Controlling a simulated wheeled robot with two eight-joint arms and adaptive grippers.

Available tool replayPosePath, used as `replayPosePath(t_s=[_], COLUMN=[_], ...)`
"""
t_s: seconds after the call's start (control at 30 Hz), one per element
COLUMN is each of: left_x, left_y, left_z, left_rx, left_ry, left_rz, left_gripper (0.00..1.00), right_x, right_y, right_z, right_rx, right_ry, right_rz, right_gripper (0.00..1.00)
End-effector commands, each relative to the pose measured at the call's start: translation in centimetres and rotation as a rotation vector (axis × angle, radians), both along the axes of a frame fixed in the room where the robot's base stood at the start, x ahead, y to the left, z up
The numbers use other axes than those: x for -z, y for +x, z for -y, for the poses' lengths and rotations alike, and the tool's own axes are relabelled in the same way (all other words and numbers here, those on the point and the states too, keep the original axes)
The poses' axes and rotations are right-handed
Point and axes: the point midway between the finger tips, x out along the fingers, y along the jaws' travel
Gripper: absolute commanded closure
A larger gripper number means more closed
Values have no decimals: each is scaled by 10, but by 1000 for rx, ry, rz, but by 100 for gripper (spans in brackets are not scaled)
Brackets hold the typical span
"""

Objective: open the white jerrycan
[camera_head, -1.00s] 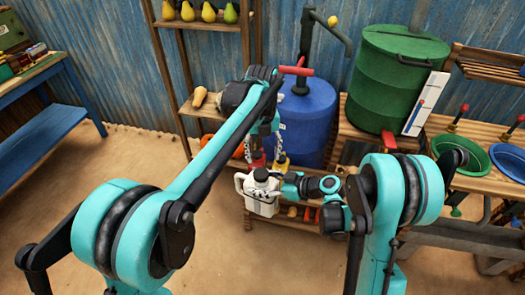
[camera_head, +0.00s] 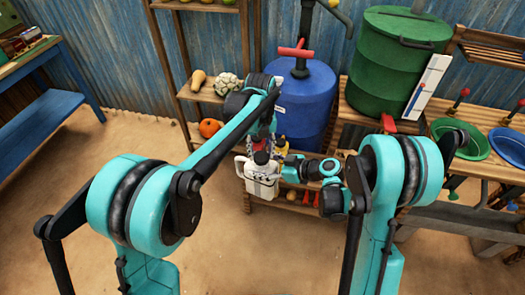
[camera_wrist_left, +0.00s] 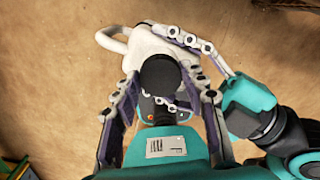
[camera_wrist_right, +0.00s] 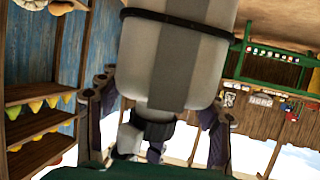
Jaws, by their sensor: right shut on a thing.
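The white jerrycan (camera_head: 262,186) with a black cap (camera_head: 261,157) is held upright in front of the low shelf. My right gripper (camera_head: 283,169) is shut on it from the right; the right wrist view shows its body (camera_wrist_right: 180,50) between the fingers (camera_wrist_right: 158,115). My left gripper (camera_head: 260,146) points down over the cap. In the left wrist view its fingers (camera_wrist_left: 165,95) are spread on either side of the cap (camera_wrist_left: 160,75), with a gap showing. I cannot tell how far below the fingertips the cap sits.
A blue barrel (camera_head: 300,105) with a pump stands behind, and a green barrel (camera_head: 398,65) to its right. Shelves with gourds and an orange pumpkin (camera_head: 209,128) stand behind left. Green (camera_head: 462,142) and blue basins lie on the right bench. The floor in front is clear.

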Motion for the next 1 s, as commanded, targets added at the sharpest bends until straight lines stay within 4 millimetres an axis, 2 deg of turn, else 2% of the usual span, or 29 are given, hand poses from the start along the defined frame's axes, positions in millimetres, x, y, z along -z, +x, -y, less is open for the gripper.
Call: replayPosePath(t_s=[0.03,0.2,0.33,1.0], left_x=[0,1,1,0], left_y=[-1,-1,0,2], left_z=[6,8,8,0], left_rx=[5,-13,-174,-1846], left_ry=[-10,-14,-13,1], left_rz=[0,0,-1,-20], left_gripper=[92,92,92,92], right_x=[-1,-2,-2,-2], right_y=[-2,-2,-3,-6], right_z=[-4,-5,-6,-8], right_rx=[-9,-11,-14,-20], right_ry=[6,8,9,9], right_rz=[0,0,1,0], right_gripper=[100,100,100,100])
